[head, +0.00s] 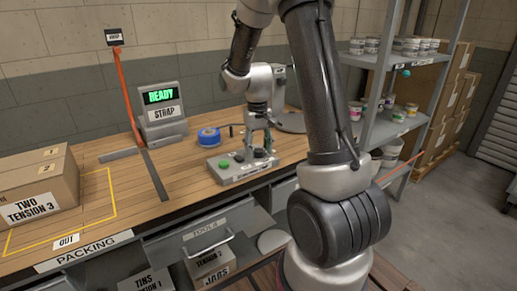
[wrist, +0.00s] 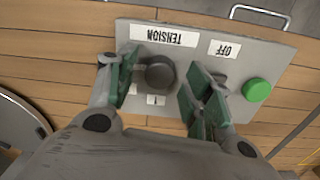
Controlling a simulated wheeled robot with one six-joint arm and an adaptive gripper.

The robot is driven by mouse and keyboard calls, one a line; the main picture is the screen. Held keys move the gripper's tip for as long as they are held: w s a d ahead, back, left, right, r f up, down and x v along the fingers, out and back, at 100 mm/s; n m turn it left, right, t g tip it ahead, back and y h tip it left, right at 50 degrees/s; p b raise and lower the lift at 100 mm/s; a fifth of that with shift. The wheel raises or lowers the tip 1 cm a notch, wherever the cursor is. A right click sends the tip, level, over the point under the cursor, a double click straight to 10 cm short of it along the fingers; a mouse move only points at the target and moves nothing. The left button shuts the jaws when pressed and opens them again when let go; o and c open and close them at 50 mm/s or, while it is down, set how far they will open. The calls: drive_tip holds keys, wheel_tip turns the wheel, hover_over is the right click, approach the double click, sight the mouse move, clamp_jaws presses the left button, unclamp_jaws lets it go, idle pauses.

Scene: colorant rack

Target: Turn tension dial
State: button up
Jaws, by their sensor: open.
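The tension dial (wrist: 159,73) is a dark round knob on a grey control panel (wrist: 290,55). Its "TENSION" label (wrist: 165,37) appears upside down in the wrist view. My gripper (wrist: 164,70) is open, with one green-padded finger on each side of the dial. The left finger looks close to the knob and a gap shows on the right; I cannot tell if either touches. In the head view my gripper (head: 258,124) is above the panel (head: 228,174), pointing down, and the dial is small and partly covered.
A green button (wrist: 257,90) and an "OFF" label (wrist: 224,49) are right of the dial, with a dark part half hidden by the right finger. A strap station (head: 161,112) reads "READY". A blue tape roll (head: 208,135) and a carton (head: 38,187) are on the bench.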

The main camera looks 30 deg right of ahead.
sight(258, 150)
wheel_tip(258, 150, up, 12)
drive_tip(key=shift+f, duration=0.25)
drive_tip(key=shift+a, duration=0.1)
drive_tip(key=s+a+r+t, duration=0.1)
drive_tip(key=s+r, duration=0.1)
drive_tip(key=s, duration=0.6)
drive_tip(key=s+a+r+n+t, duration=0.1)
drive_tip(key=s+a+r+t, duration=0.1)
drive_tip(key=s, duration=0.5)
drive_tip(key=s+a+r+t, duration=0.1)
drive_tip(key=s+a+r, duration=0.1)
drive_tip(key=s, duration=0.6)
drive_tip(key=shift+s+r+n, duration=0.3)
drive_tip(key=shift+r, duration=0.5)
